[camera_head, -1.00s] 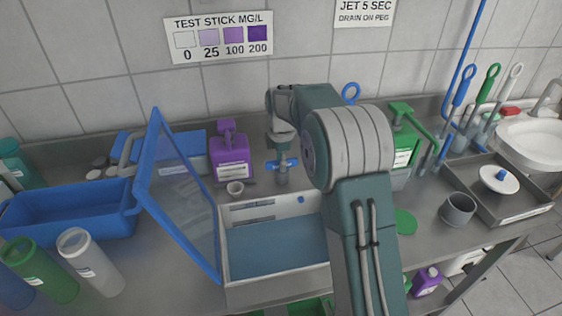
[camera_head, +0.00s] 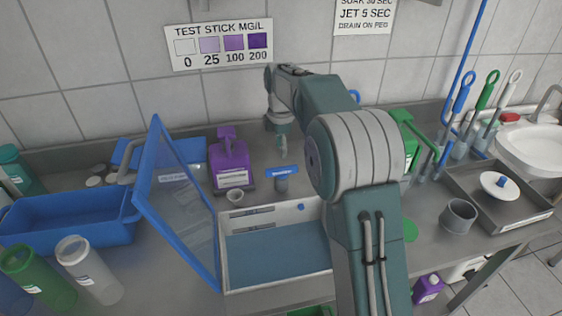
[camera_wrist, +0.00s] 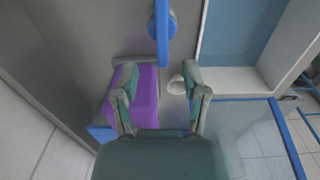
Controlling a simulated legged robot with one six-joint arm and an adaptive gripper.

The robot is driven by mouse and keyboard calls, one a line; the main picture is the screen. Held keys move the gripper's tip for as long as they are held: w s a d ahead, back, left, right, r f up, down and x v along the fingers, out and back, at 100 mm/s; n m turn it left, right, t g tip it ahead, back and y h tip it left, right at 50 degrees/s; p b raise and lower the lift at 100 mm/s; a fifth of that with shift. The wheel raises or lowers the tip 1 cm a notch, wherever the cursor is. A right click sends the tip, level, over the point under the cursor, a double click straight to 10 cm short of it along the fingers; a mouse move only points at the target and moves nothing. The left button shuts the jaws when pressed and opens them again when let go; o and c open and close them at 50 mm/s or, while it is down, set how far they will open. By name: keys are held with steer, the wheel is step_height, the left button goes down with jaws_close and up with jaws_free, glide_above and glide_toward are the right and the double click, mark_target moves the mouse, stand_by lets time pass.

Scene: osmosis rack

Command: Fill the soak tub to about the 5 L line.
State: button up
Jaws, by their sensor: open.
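The soak tub (camera_head: 226,277) is a white box on the steel counter, with its blue-framed clear lid (camera_head: 178,205) standing open at the left. A flat blue surface (camera_head: 275,255) shows inside; I cannot read a level line. Behind the tub's back rim is a grey tap with a blue lever (camera_head: 283,172). The lever also shows at the top of the wrist view (camera_wrist: 163,35). My gripper (camera_head: 282,148) is open and empty, just behind and above the lever and apart from it. Its fingers (camera_wrist: 160,78) also show in the wrist view.
A purple jug (camera_head: 230,162) and a small cup (camera_head: 235,195) stand left of the tap. A blue tray (camera_head: 70,218) and upright cylinders (camera_head: 88,268) are at the left. A green jug, brushes, a grey cup (camera_head: 458,215) and a sink (camera_head: 530,140) are at the right.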

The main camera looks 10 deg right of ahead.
step_height(320, 180, up, 4)
steer(key=shift+r, duration=0.15)
stand_by(0.3)
steer(key=s+r+m+t, duration=0.1)
steer(key=s+r+m, duration=0.3)
steer(key=s, duration=0.5)
steer(key=s+r+m+t, duration=0.2)
steer(key=s+r+m, duration=0.25)
steer(key=s, duration=0.35)
steer(key=s+f+m+t, duration=0.1)
steer(key=s+f+m, duration=0.2)
steer(key=s, duration=0.6)
steer(key=s+f+m+t, duration=0.1)
steer(key=s+f+m, duration=0.2)
steer(key=s+m, duration=0.3)
steer(key=s, duration=0.3)
steer(key=shift+s+d+f+m+t, duration=0.2)
steer(key=shift+f+m+t, duration=0.1)
steer(key=shift+f+m, duration=0.1)
